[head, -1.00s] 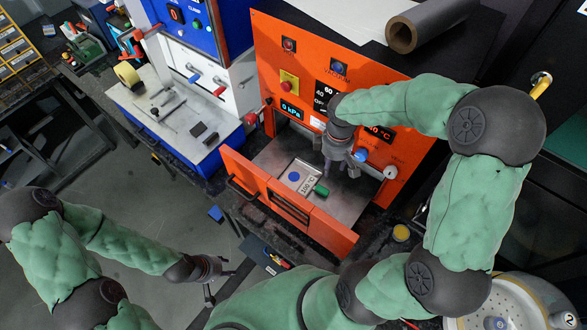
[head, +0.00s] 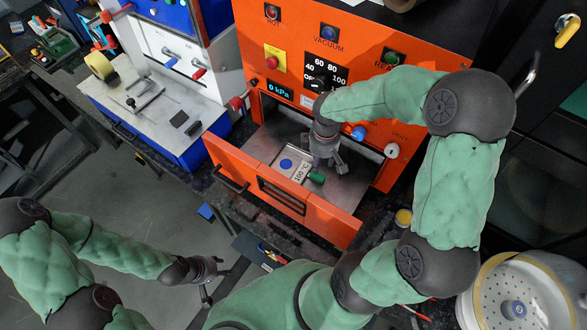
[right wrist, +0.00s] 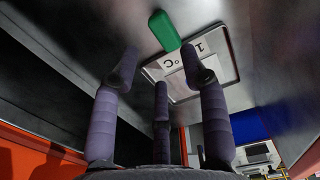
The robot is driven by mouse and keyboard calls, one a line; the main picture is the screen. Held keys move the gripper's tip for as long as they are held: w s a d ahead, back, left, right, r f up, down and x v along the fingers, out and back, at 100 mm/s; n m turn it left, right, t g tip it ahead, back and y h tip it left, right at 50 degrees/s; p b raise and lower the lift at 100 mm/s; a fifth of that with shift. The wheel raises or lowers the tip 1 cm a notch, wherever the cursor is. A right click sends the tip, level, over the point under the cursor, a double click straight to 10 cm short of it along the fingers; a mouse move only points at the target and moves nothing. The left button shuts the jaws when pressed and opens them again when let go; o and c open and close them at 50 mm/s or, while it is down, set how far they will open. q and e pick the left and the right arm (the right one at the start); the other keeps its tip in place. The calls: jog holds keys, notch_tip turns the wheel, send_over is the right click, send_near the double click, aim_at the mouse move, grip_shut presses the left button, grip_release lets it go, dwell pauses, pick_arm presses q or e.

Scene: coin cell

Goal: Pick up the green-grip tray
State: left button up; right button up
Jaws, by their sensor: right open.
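The tray (head: 279,169) is a pale, shallow plate with a blue disc, a "100 °C" label and a green grip (head: 317,178). It lies on the metal floor of the orange oven. In the right wrist view the green grip (right wrist: 164,31) and tray (right wrist: 228,66) are beyond the fingertips. My right gripper (head: 329,168) is open inside the oven, beside the green grip and apart from it. Its three fingers (right wrist: 163,68) hold nothing. My left gripper (head: 215,284) is low at left, far from the tray, fingers spread and empty.
A white-and-blue press (head: 150,95) stands at left. A round perforated pot (head: 515,285) is at lower right.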

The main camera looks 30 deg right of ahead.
aim_at(319, 174)
notch_tip(319, 174, down, 3)
jog(key=shift+f, duration=0.15)
notch_tip(319, 174, down, 5)
jog(key=shift+s+f+b, duration=0.1)
jog(key=shift+b, duration=0.9)
grip_shut()
